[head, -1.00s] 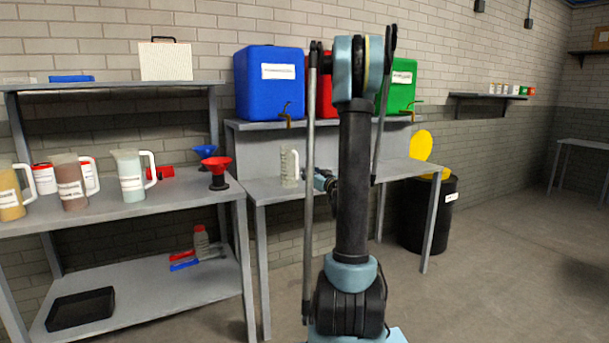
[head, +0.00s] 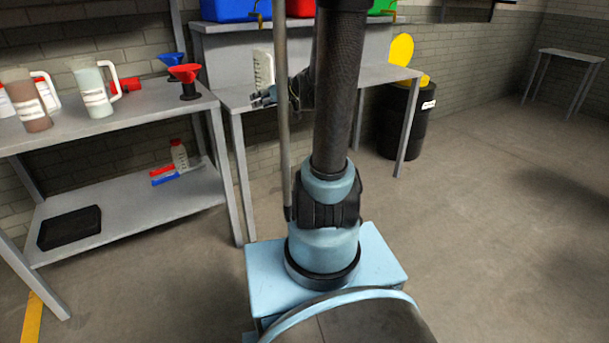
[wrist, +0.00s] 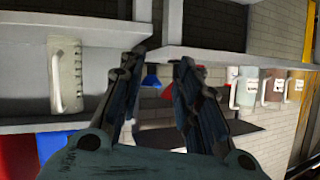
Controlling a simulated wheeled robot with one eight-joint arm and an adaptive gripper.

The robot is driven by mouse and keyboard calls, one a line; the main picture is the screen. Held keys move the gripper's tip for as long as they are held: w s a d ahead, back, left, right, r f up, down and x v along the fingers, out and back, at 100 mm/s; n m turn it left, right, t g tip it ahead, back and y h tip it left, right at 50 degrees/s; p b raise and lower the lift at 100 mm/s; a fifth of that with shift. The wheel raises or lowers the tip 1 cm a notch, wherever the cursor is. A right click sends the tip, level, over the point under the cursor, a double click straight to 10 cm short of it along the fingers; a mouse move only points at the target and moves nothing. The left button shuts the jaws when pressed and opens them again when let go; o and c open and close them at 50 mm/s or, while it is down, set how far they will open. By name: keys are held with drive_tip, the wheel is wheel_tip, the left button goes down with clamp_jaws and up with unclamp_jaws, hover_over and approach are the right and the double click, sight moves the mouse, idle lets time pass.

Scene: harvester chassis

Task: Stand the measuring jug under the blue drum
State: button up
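The measuring jug (head: 264,69), pale and translucent with a handle, stands upright on the lower bench top below the drums. The blue drum (head: 228,9) is on the raised shelf behind, cut off by the head view's top edge; its brass tap (head: 257,12) shows above the jug in the picture. My gripper (head: 262,98) is in front of the jug's base in the head view. In the wrist view, which is upside down, my gripper (wrist: 160,62) is open with nothing between its fingers. The jug (wrist: 65,76) is left of them, apart, and the blue drum (wrist: 55,150) is lower left.
A red drum (head: 301,8) and a green drum (head: 381,8) stand along the same shelf. The left bench (head: 140,110) holds filled jugs and a red funnel (head: 186,80). A black bin (head: 406,120) stands at right.

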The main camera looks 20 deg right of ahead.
drive_tip(key=s+d+f+m+g+h, duration=0.1)
drive_tip(key=s+f, duration=0.3)
drive_tip(key=s, duration=0.6)
drive_tip(key=s+d+f+m+g+h, duration=0.2)
drive_tip(key=s+d+f+g+h, duration=0.2)
drive_tip(key=s, duration=0.6)
drive_tip(key=s+d+f+m+g+h, duration=0.2)
drive_tip(key=s+f+g+h, duration=0.1)
drive_tip(key=s, duration=0.7)
drive_tip(key=shift+s+d+f, duration=0.25)
drive_tip(key=shift+s+f, duration=0.05)
drive_tip(key=shift+f, duration=0.55)
